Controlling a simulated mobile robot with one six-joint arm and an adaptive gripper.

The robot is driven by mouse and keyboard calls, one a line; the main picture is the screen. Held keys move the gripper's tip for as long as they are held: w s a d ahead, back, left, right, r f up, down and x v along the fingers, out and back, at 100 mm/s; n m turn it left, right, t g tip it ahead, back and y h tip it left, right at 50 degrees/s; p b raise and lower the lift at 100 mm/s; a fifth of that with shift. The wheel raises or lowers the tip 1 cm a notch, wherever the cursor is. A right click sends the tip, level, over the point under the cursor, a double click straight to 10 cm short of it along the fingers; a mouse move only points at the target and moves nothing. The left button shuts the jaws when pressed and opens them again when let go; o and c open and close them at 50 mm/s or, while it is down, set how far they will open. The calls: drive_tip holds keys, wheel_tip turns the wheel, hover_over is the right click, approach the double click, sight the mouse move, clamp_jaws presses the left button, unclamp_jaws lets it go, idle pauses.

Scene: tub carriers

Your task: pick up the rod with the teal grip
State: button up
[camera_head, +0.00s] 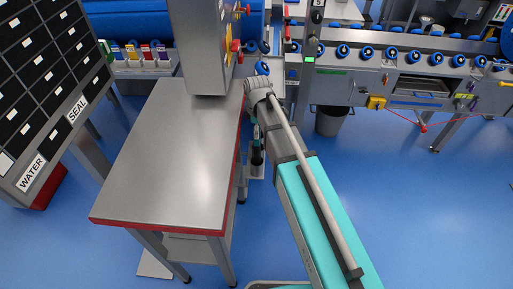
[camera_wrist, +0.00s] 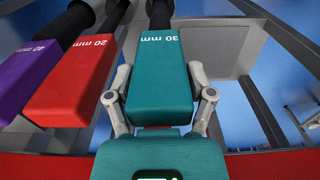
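The rod with the teal grip shows in the wrist view. Its teal grip (camera_wrist: 158,78), marked 30 mm, is in the middle, and a black shaft (camera_wrist: 158,14) runs on from its far end. My gripper (camera_wrist: 159,74) has one finger on each side of the teal grip, close along its edges. Whether the fingers press on it I cannot tell. To its left are a red grip (camera_wrist: 75,85) marked 20 mm and a purple grip (camera_wrist: 28,75), each with a dark shaft.
A steel table (camera_head: 175,160) with a red edge stands left of my arm, bearing a grey cabinet (camera_head: 205,45). A label board (camera_head: 40,90) is at the far left. A machine line (camera_head: 410,75) runs across the back. Blue floor (camera_head: 430,200) at right is clear.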

drive_tip(key=c, duration=0.4)
drive_tip(key=shift+r, duration=0.15)
wheel_tip(320, 180, up, 10)
drive_tip(key=p, duration=1)
drive_tip(key=shift+s+d, duration=0.1)
idle(1.0)
